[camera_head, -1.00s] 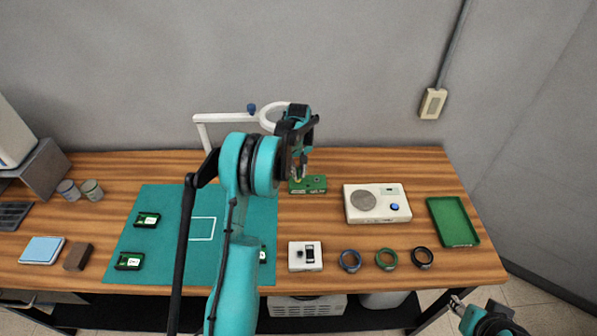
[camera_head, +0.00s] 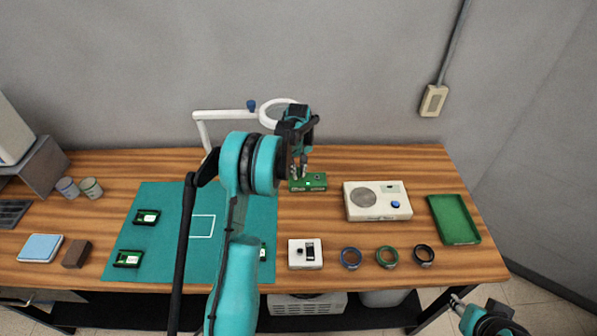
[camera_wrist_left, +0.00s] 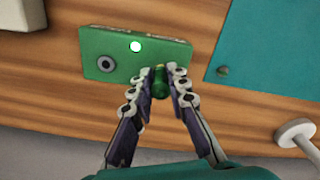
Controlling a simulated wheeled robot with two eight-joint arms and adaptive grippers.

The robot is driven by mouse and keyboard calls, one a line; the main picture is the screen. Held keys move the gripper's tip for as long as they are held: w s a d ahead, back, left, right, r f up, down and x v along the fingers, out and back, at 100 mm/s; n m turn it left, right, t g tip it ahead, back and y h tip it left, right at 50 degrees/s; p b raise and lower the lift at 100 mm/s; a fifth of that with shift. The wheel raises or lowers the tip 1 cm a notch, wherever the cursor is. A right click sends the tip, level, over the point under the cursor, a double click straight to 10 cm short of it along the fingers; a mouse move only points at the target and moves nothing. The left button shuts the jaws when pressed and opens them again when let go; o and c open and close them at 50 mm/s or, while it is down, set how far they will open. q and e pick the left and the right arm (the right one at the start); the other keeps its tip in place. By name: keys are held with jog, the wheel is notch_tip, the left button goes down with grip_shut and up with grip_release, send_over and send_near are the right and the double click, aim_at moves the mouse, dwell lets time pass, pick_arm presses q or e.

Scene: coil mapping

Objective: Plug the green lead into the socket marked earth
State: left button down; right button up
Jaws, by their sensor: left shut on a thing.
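A small green box (camera_head: 318,182) stands at the back middle of the table. In the left wrist view the green box (camera_wrist_left: 92,42) shows a dark round socket (camera_wrist_left: 107,64) and a lit round light (camera_wrist_left: 136,46). My left gripper (camera_head: 299,172) is at the box's left part, fingers pointing down. In the left wrist view the left gripper (camera_wrist_left: 160,80) is shut on a green plug (camera_wrist_left: 160,84) at the box's near edge. The fingers hide whether it is seated. No cable shows, and the socket markings are unreadable. My right gripper (camera_head: 456,304) hangs off the table's front right.
A white instrument box (camera_head: 364,215), a green tray (camera_head: 455,220) and blue (camera_head: 350,258), green (camera_head: 387,257) and black rings (camera_head: 423,256) lie to the right. A white switch block (camera_head: 297,262) is in front. A teal mat (camera_head: 175,210) lies left; a magnifier lamp stands behind.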

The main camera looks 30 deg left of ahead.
pick_arm(q)
jog(key=shift+f, duration=0.1)
jog(key=c, duration=1.4)
grip_release()
notch_tip(320, 180, up, 12)
jog(key=s+d+r+m+t+b, duration=0.1)
jog(key=s+d+r+m, duration=0.1)
jog(key=s+d+r, duration=0.3)
jog(key=s+d+m+t+b, duration=0.3)
jog(key=s+d+m+t, duration=0.15)
jog(key=s+d, duration=0.9)
jog(key=s+d+f+m+t+b, duration=0.1)
jog(key=s+f+m, duration=0.3)
jog(key=s, duration=0.6)
notch_tip(320, 180, down, 2)
jog(key=shift+d+t, duration=0.35)
jog(key=shift+d, duration=0.5)
